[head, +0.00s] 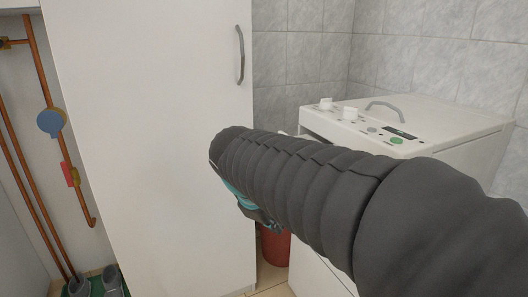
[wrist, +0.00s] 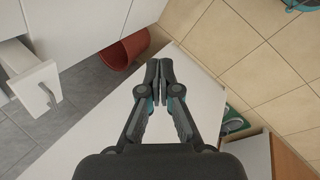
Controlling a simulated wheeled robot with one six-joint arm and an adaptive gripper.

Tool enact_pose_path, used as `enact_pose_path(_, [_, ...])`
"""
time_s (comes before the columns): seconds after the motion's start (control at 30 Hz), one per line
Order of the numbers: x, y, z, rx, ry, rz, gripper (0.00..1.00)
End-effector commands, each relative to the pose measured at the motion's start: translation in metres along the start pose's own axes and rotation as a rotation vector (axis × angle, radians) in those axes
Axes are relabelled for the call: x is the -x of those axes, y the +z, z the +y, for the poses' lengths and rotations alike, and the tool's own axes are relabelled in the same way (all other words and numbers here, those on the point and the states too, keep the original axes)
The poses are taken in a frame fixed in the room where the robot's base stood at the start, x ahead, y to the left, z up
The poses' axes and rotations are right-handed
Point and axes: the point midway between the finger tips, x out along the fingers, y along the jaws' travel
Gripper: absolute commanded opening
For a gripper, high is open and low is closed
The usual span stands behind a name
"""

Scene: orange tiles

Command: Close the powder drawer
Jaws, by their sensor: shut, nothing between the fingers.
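The powder drawer (wrist: 36,86) is white and juts out from a white front at the left edge of the wrist view, with a handle-like piece on its end. It stands open. My gripper (wrist: 160,72) is shut and empty, its fingertips together, apart from the drawer and to its right in that view. In the head view the white washing machine (head: 462,148) stands at the right, with knobs and a green button on top. My dark arm hides most of its front and the drawer there.
A tall white cabinet (head: 150,140) with a grey handle stands left of the machine. A red bucket (wrist: 122,56) is on the floor, also partly visible in the head view (head: 275,246). Copper pipes (head: 45,85) and grey-green shoes (head: 92,284) are at far left.

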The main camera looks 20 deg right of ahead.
Motion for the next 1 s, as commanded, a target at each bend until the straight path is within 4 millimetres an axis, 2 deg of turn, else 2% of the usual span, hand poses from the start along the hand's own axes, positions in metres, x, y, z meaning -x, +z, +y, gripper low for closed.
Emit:
enact_pose_path(0.03, [-0.007,-0.012,0.013,0.079,0.03,-0.051,0.0])
enact_pose_path(0.2, [-0.017,-0.046,0.061,0.332,0.133,-0.233,0.0])
enact_pose_path(0.37, [-0.025,-0.086,0.1,0.547,0.221,-0.417,0.0])
enact_pose_path(0.5, [-0.032,-0.125,0.128,0.714,0.288,-0.591,0.0])
enact_pose_path(0.63, [-0.039,-0.165,0.146,0.846,0.341,-0.761,0.0])
enact_pose_path(0.8, [-0.044,-0.211,0.157,0.968,0.393,-0.961,0.0])
enact_pose_path(1.0, [-0.046,-0.242,0.159,1.032,0.422,-1.103,0.0])
